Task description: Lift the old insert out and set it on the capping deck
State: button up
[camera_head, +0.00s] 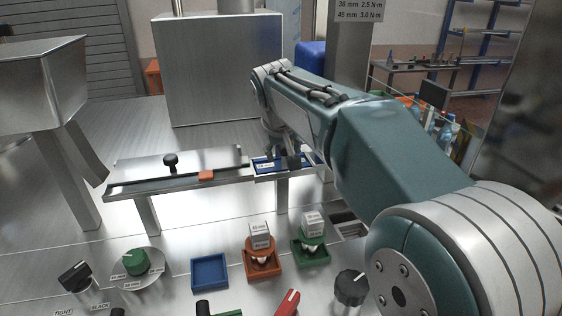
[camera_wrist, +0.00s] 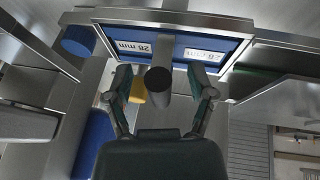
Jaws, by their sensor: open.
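A blue insert (camera_head: 264,163) with white labels sits at the right end of a raised steel deck (camera_head: 140,181). In the wrist view the blue insert (camera_wrist: 173,52) lies in a metal frame, and its labels read 28 mm. A dark round post (camera_wrist: 158,82) stands in front of it, between my fingers. My gripper (camera_wrist: 160,84) is open, with a gap on each side of the post. In the head view my gripper (camera_head: 281,160) is over the insert and hides part of it. Which surface is the capping deck is not marked in view.
In front stand an empty blue tray (camera_head: 210,271), an orange holder (camera_head: 262,265), a green holder (camera_head: 311,255) and a green dial (camera_head: 135,262). A steel box (camera_head: 215,70) stands behind.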

grip_shut()
jog(key=shift+r, duration=0.15)
jog(key=shift+r, duration=0.3)
notch_tip(320, 180, up, 2)
jog(key=shift+r, duration=0.15)
jog(key=s+r, duration=1)
jog(key=s, duration=0.4)
jog(key=shift+d, duration=0.35)
jog(key=shift+r, duration=0.1)
jog(key=shift+r, duration=1.4)
